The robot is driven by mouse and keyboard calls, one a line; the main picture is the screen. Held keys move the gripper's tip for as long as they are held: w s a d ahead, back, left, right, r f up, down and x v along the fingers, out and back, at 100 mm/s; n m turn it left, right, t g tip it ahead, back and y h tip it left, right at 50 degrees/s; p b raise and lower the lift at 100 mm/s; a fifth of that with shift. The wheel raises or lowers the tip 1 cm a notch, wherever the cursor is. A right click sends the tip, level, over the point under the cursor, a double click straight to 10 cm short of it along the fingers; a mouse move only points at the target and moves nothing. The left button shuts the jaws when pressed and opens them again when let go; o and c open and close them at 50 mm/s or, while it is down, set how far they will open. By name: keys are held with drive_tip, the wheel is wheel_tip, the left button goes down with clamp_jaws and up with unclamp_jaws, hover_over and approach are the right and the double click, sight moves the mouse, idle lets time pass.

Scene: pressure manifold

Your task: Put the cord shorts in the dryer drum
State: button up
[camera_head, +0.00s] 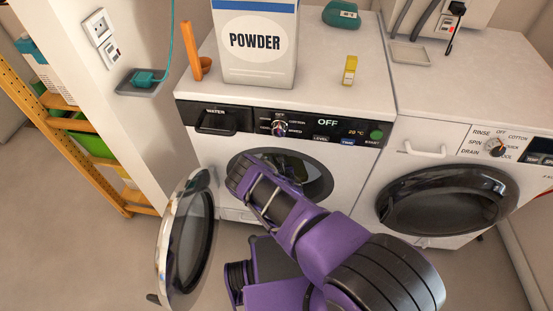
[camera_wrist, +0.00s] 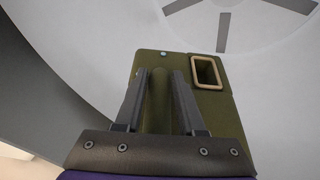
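An olive-green, boxy folded item, which I take to be the cord shorts (camera_wrist: 215,115), fills the middle of the wrist view. It has a tan-rimmed rectangular opening at its upper right. My gripper (camera_wrist: 160,75) has a finger on each side of a raised olive ridge and appears shut on it. Around it is the pale inside of a drum (camera_wrist: 95,40) with dark radial slots.
The left machine's round door (camera_head: 187,240) stands open to the left. The right machine's dark door (camera_head: 447,200) is shut. A powder box (camera_head: 257,75), an orange scoop (camera_head: 197,58) and a yellow item (camera_head: 349,71) stand on top. A wooden shelf (camera_head: 45,115) is at far left.

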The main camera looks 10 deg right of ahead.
drive_tip(key=o, duration=0.3)
drive_tip(key=shift+o, duration=0.2)
drive_tip(key=shift+r, duration=0.6)
drive_tip(key=a+p+v, duration=0.1)
drive_tip(key=p+v, duration=0.1)
drive_tip(key=v, duration=1)
drive_tip(key=shift+d+p, duration=0.35)
drive_tip(key=shift+d, duration=0.1)
